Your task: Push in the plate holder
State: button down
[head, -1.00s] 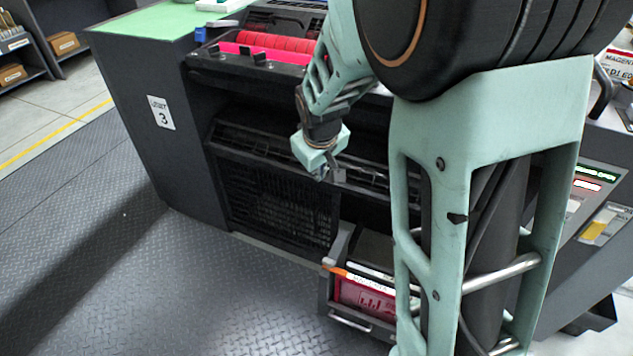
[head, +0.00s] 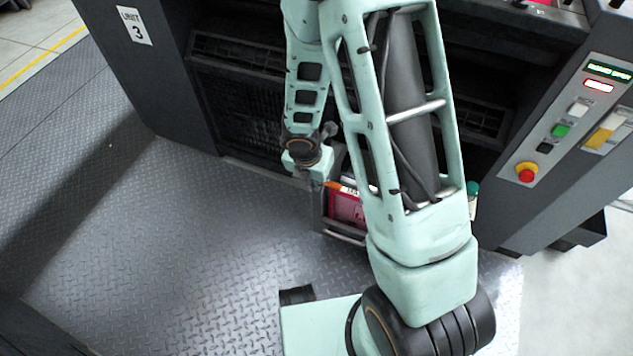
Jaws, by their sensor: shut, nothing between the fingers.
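What looks like the plate holder (head: 344,234) is a dark drawer-like frame standing out low at the foot of the ink unit, with a pale front handle. A magenta plate or card (head: 345,208) and an orange item sit in it. My gripper (head: 316,184) points down, shut and empty, just above and at the left end of the holder. I cannot tell whether the fingertips touch it. My arm hides the right part of the holder.
A control panel (head: 560,130) with a red emergency button (head: 526,172) is at the right. The metal floor (head: 190,250) in front and to the left is clear.

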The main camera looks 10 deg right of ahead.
jog(key=b, duration=0.4)
send_near(318, 193)
notch_tip(318, 193, down, 3)
jog(key=s, duration=0.2)
jog(key=shift+w+d+p, duration=0.5)
jog(key=shift+w+d, duration=0.15)
jog(key=shift+w, duration=0.25)
jog(key=shift+w+d+p, duration=0.45)
jog(key=shift+w+d, duration=0.2)
jog(key=shift+w, duration=0.25)
jog(key=shift+w+r, duration=0.1)
jog(key=shift+r, duration=0.05)
